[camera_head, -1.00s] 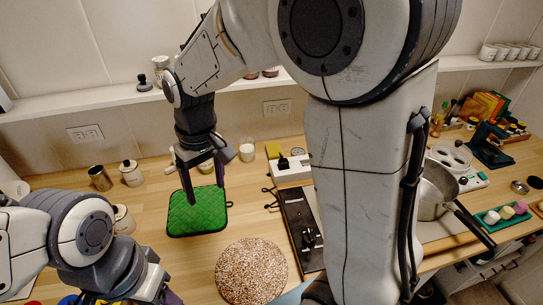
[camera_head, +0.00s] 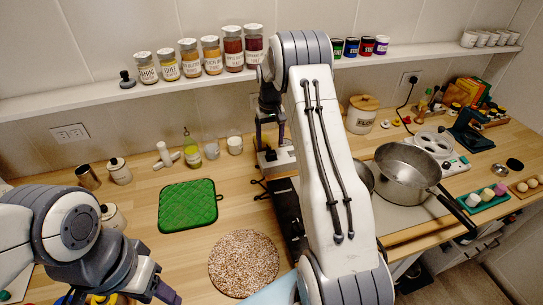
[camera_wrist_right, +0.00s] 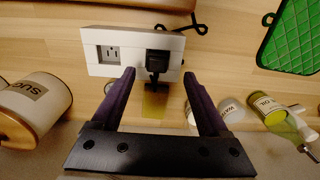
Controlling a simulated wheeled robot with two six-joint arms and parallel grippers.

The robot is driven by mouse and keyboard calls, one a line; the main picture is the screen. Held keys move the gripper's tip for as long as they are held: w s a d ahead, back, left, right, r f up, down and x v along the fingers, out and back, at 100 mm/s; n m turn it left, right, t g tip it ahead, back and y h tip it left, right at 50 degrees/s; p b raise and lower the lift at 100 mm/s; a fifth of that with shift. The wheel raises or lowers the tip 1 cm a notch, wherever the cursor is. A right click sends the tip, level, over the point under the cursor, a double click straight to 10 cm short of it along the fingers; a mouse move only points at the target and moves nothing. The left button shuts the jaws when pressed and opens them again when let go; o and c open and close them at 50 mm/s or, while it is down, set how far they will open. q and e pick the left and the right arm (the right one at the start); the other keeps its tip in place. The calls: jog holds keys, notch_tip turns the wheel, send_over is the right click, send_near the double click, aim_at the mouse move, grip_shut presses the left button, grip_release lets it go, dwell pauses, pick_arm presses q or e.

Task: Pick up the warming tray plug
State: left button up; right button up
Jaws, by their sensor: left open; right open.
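A black plug (camera_wrist_right: 157,64) sits in the right socket of a white outlet block (camera_wrist_right: 108,66) in the right wrist view. My left gripper (camera_head: 158,287) is open and empty at the lower left, over the counter.
A green pad (camera_head: 187,206), a round speckled mat (camera_head: 243,264) and a dark panel (camera_head: 286,205) lie on the counter. A pan (camera_head: 406,167) stands to the right. A canister (camera_wrist_right: 34,105) and a bottle (camera_wrist_right: 277,112) flank the right gripper. A jar shelf (camera_head: 95,100) runs behind.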

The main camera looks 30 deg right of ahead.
aim_at(272, 152)
jog(key=shift+f+p, duration=0.3)
jog(key=f, duration=0.1)
jog(key=f+p, duration=0.2)
jog(key=shift+d+f, duration=0.25)
jog(key=shift+f, duration=0.55)
grip_shut()
